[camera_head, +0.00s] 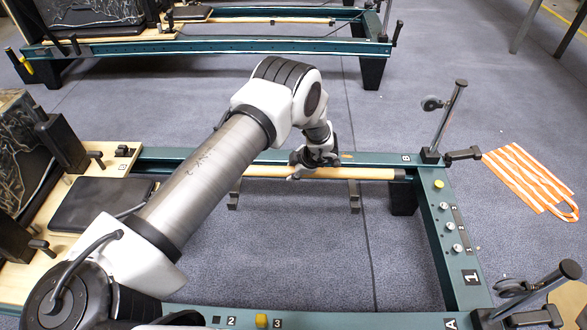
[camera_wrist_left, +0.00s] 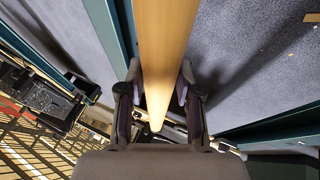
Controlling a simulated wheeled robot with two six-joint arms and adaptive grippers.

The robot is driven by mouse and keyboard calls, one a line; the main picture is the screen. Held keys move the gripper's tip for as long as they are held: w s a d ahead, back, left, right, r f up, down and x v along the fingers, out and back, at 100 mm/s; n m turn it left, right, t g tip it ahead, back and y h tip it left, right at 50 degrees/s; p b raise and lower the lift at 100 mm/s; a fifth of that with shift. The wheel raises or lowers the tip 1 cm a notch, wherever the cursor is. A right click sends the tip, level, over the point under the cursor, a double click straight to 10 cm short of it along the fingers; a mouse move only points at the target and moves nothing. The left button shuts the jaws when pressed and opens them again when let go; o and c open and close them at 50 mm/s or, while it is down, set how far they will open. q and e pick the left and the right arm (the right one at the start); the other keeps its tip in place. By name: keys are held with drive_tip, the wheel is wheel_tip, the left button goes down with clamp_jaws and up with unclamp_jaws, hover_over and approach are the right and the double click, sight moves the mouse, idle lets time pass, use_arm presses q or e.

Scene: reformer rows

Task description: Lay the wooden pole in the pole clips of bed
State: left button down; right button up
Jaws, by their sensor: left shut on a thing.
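The wooden pole (camera_head: 372,173) is long and tan with a dark right end. It runs left to right along the inner side of the far rail (camera_head: 375,158) of the green bed marked 1. My left gripper (camera_head: 314,164) is over its middle, shut on it. In the left wrist view the pole (camera_wrist_left: 165,45) passes between the two fingers of the gripper (camera_wrist_left: 160,82). Two grey brackets, left (camera_head: 234,195) and right (camera_head: 354,196), show below the pole, perhaps the pole clips. I cannot tell whether the pole rests in them. My right gripper is not in view.
An upright post (camera_head: 450,115) with a pulley stands at the far right corner, marked B. An orange striped bag (camera_head: 528,180) lies on the floor to the right. A second bed (camera_head: 260,46) stands behind. The floor inside the frame is clear.

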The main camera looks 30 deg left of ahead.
use_arm(q)
wheel_tip(320, 180, down, 16)
drive_tip(key=b, duration=1.2)
drive_tip(key=shift+r, duration=0.2)
drive_tip(key=c, duration=0.7)
unclamp_jaws()
drive_tip(key=v, duration=1.2)
drive_tip(key=shift+d, duration=0.1)
